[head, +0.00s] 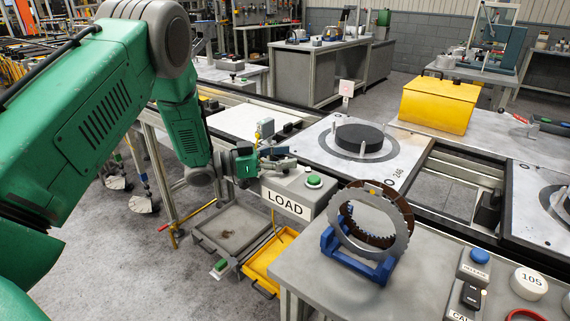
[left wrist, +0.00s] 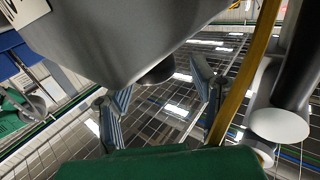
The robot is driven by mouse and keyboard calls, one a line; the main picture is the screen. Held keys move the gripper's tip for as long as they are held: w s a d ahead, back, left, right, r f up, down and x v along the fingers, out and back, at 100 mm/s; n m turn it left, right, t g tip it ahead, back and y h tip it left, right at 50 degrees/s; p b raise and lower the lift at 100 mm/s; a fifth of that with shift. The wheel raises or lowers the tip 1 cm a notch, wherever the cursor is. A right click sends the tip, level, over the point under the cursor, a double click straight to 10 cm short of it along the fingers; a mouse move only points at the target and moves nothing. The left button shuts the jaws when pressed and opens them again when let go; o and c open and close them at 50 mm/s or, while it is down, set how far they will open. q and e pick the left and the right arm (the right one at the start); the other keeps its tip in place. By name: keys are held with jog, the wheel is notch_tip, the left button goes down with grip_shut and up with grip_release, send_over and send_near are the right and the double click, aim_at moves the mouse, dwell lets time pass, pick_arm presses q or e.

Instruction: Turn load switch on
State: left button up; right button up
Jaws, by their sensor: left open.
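The grey load box (head: 300,190) has a white LOAD label (head: 286,205) on its front and a green button (head: 314,181) on top. My left gripper (head: 275,163) is at the far left end of this box, with its fingers spread. In the left wrist view the grey box (left wrist: 120,35) fills the upper part. A dark rounded knob (left wrist: 157,72) sticks out from it. My open left fingers (left wrist: 160,108) stand apart on either side, near the knob, with nothing between their tips. Whether they touch the knob cannot be told. My right gripper is out of view.
A toothed ring on a blue stand (head: 345,262) sits on the near grey table (head: 400,300), right of the box. A pallet with a black disc (head: 360,138) lies behind. A yellow bin (head: 440,104) stands farther back. A yellow tray (head: 262,268) is below the box.

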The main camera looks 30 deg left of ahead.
pick_arm(q)
notch_tip(320, 180, up, 6)
jog(key=shift+r, duration=0.25)
jog(key=shift+a+r, duration=0.15)
jog(key=shift+r, duration=0.45)
